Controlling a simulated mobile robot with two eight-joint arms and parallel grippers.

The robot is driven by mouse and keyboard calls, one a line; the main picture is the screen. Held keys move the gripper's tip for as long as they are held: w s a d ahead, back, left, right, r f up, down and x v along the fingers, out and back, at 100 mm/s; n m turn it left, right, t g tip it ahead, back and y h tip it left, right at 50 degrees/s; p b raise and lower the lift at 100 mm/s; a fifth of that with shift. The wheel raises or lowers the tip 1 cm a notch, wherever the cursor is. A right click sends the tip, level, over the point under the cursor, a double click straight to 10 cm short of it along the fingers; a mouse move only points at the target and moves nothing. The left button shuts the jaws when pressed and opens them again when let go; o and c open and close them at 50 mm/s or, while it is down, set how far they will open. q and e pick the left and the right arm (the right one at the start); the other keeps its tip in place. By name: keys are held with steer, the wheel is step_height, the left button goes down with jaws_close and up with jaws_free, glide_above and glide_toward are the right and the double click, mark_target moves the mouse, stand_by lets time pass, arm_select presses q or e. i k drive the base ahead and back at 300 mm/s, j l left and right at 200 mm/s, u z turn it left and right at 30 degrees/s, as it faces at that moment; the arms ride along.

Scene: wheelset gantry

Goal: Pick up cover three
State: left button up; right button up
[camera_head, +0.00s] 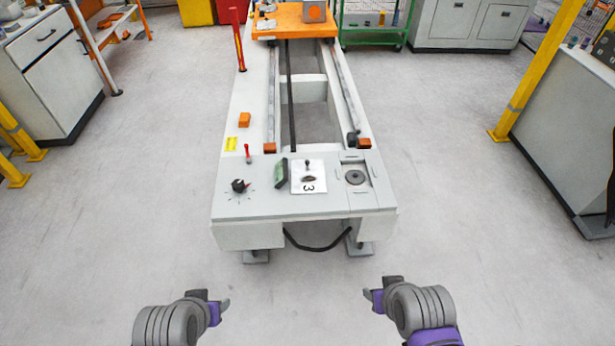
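Cover three is a white square plate (315,187) marked with a 3, with a small dark handle in its middle. It lies flat on the near grey panel (270,205) of the gantry, between a green-faced device and a round dark fitting. My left gripper (217,299) is low in the picture, left of the gantry's near end. My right gripper (378,296) is low on the right. Both are well apart from the cover and hold nothing that I can see. Their finger gaps are not clear from this angle.
Around the cover are a black knob (239,186), a small red lever (247,153), the green-faced device (281,173) and the round fitting (355,177). A black cable (317,248) hangs at the panel's front. Yellow posts and cabinets stand at both sides. The floor before the gantry is clear.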

mark_target(308, 176)
steer(key=i+l, duration=0.1)
steer(key=i, duration=0.25)
steer(key=i+l+u, duration=0.3)
steer(key=i, duration=0.2)
steer(key=i+l+u, duration=0.3)
steer(key=i, duration=0.2)
steer(key=u, duration=0.75)
